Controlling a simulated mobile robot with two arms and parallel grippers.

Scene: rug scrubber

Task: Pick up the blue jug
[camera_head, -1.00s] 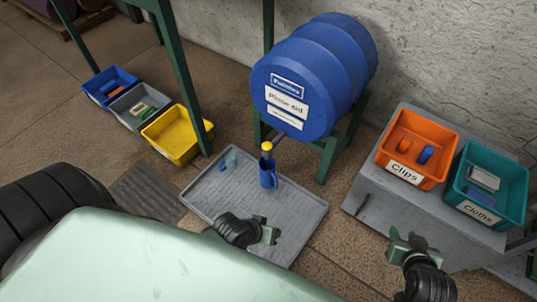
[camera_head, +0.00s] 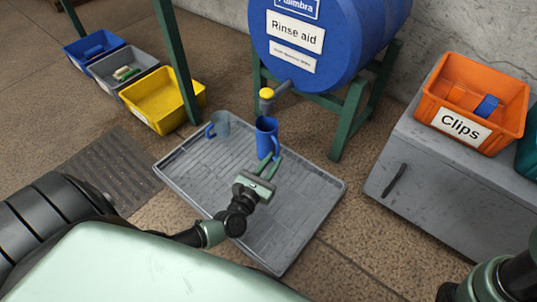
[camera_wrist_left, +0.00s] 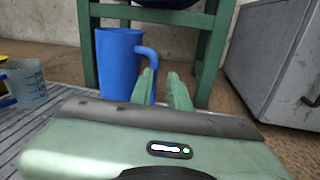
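The blue jug (camera_head: 267,142) stands upright on the grey ribbed tray, below the barrel's yellow-topped tap (camera_head: 267,96). My left gripper (camera_head: 270,160) is on the near side of the jug, fingers pointing at it, open and empty. In the left wrist view the jug (camera_wrist_left: 116,68) is ahead and left of centre, with its handle (camera_wrist_left: 149,56) toward the right. The two green fingers (camera_wrist_left: 165,74) are apart there, and the handle shows just behind the left fingertip. Whether they touch I cannot tell. Only part of my right arm shows at lower right; its gripper is out of view.
A translucent measuring jug (camera_head: 219,125) with a blue handle stands on the tray (camera_head: 310,190), left of the blue jug. The blue barrel (camera_head: 335,40) sits on a green stand (camera_head: 350,118). A grey cabinet (camera_head: 430,170) with an orange bin (camera_head: 478,95) is at right.

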